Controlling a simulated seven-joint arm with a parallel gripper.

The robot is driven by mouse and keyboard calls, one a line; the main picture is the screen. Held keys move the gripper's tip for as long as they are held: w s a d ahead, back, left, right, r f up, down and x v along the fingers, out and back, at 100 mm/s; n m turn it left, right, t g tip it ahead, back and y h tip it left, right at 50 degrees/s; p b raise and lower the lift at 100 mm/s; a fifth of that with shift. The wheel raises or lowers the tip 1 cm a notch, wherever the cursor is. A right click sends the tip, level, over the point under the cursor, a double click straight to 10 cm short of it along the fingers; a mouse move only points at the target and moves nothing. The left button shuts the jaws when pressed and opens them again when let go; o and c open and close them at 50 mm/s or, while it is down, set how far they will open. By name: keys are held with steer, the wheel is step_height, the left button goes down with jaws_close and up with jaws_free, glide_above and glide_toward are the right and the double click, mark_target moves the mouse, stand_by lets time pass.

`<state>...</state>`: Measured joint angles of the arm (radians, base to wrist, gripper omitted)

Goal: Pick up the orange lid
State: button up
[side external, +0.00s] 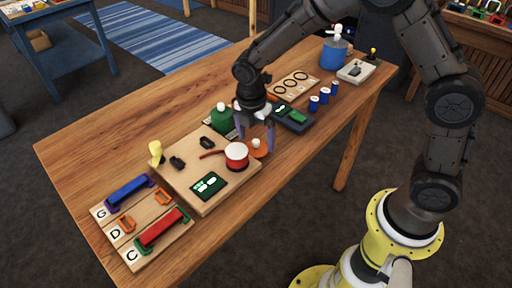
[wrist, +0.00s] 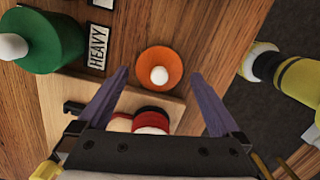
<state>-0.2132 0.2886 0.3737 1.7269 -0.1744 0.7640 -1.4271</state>
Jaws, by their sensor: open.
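The orange lid (side external: 261,153) is a small round disc with a white knob on top. It lies on the wooden table just beyond the edge of the light wooden board. In the wrist view the orange lid (wrist: 160,87) is near the middle, below and between my fingertips. My gripper (side external: 256,142) is open and points down over the lid, with a finger to either side of it. In the wrist view my gripper (wrist: 158,73) has nothing between its purple fingers, and the height left above the lid is hard to judge.
A green container (side external: 222,119) is near my gripper, by a HEAVY label (wrist: 98,46). A dark device (side external: 292,117) and blue cylinders (side external: 314,103) stand farther right.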

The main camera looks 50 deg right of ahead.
steer(key=shift+d+f, duration=0.1)
steer(key=shift+f, duration=0.85)
steer(key=c, duration=1.1)
steer(key=shift+r, duration=0.1)
